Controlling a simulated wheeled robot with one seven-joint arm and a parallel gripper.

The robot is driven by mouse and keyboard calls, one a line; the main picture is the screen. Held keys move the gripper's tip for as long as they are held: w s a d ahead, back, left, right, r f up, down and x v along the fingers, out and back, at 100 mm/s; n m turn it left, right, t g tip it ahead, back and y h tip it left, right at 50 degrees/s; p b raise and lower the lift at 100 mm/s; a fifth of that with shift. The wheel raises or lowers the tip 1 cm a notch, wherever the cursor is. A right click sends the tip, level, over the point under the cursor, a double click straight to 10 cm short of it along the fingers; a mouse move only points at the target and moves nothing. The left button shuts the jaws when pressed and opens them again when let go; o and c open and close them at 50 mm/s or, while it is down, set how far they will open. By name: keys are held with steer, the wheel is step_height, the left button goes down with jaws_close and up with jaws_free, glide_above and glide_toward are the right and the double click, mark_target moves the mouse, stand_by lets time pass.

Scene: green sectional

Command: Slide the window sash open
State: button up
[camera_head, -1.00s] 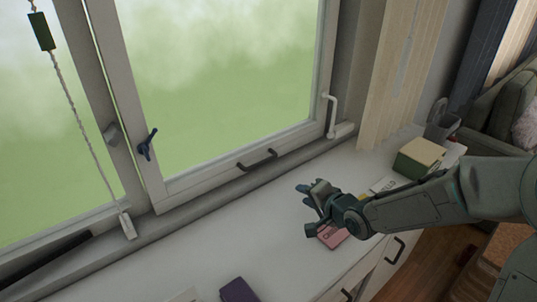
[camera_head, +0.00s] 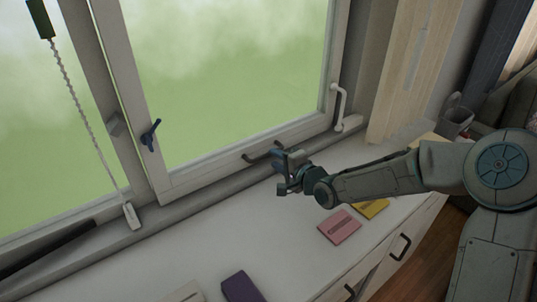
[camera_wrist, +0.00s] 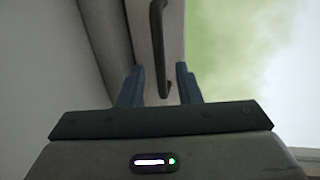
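The window sash (camera_head: 205,183) is a white frame around a large green-tinted pane, with a dark blue latch (camera_head: 150,135) on its left stile. A dark bar handle (camera_head: 262,153) sits on its bottom rail. My gripper (camera_head: 279,160) is at the right end of that handle in the head view. In the wrist view the bar handle (camera_wrist: 160,50) runs down between the two blue fingers of my gripper (camera_wrist: 160,85), with space on both sides. The fingers are apart. Whether the handle is fully within their depth is hard to tell.
A white crank handle (camera_head: 338,105) is at the right of the frame. A pink notebook (camera_head: 339,227), a yellow one (camera_head: 372,208) and a purple one (camera_head: 242,288) lie on the white countertop (camera_head: 215,245). A cord (camera_head: 85,125) hangs at left.

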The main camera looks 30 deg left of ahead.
mark_target(269, 155)
steer(key=shift+x, duration=2.5)
steer(key=shift+c, duration=0.3)
jaws_close()
steer(key=shift+r+p, duration=0.15)
steer(key=shift+p, duration=0.15)
